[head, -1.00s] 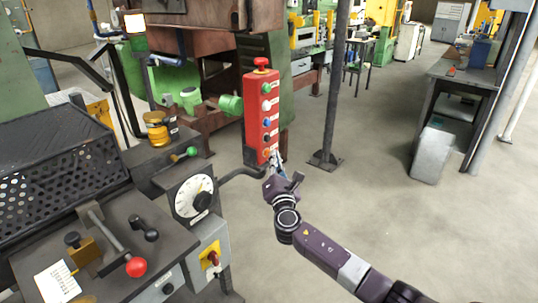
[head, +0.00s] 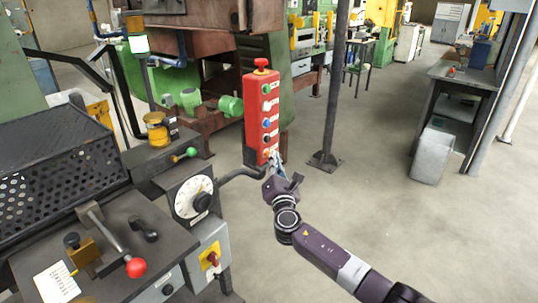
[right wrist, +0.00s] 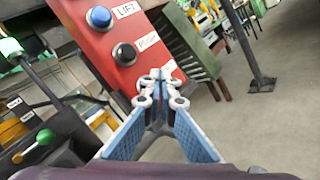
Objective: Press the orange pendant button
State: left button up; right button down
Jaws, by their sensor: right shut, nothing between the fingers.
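The red pendant box (head: 255,125) stands upright in the middle of the head view, with a column of labelled buttons. The orange button (head: 267,154) is the lowest in the column and is partly hidden by my fingertips. My right gripper (head: 274,157) is shut and empty, with its tips at the bottom of the pendant's face. In the right wrist view the fingertips (right wrist: 160,78) lie over the spot below the black button (right wrist: 124,53), hiding the orange one. I cannot tell whether the tips touch it. My left gripper is not in view.
A blue button (right wrist: 99,17) sits above the black one. A red mushroom knob (head: 261,64) tops the pendant. A console with a white dial (head: 193,197) stands to the left, a dark post (head: 334,90) to the right. Open floor lies at right.

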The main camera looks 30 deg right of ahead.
jog(key=shift+s+d, duration=0.2)
jog(key=shift+s, duration=0.45)
jog(key=shift+s+d+p, duration=0.25)
jog(key=shift+s+d, duration=0.1)
jog(key=shift+s, duration=0.4)
jog(key=shift+s+d+p, duration=0.2)
jog(key=shift+s+d, duration=0.1)
jog(key=shift+s, duration=0.5)
jog(key=shift+s+d+p, duration=0.25)
jog(key=shift+s+d, duration=0.1)
jog(key=shift+s, duration=0.4)
